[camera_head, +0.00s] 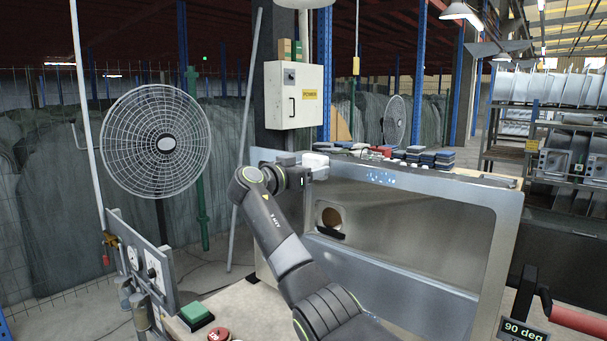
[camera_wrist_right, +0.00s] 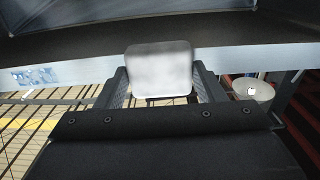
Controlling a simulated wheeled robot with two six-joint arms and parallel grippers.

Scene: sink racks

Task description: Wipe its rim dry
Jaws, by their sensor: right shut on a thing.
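A steel sink (camera_head: 470,212) stands tipped up on the bench, its basin facing me and a drain hole at its left. Its pale flat rim runs along the top, with a patch of bluish water drops (camera_head: 381,178) right of my gripper. My right gripper (camera_head: 306,170) is shut on a white pad (camera_head: 316,161) at the rim's top left part. In the right wrist view the pad (camera_wrist_right: 160,70) sits between both fingers, in front of the rim (camera_wrist_right: 240,58); the drops (camera_wrist_right: 35,76) show at left. Whether the pad touches the rim is unclear. My left gripper is out of view.
Stacked coloured pads (camera_head: 435,158) lie behind the rim. A green button (camera_head: 196,314) and a red button (camera_head: 218,334) are at the front left. A display reading 90 deg (camera_head: 524,330) stands at lower right beside a red bar.

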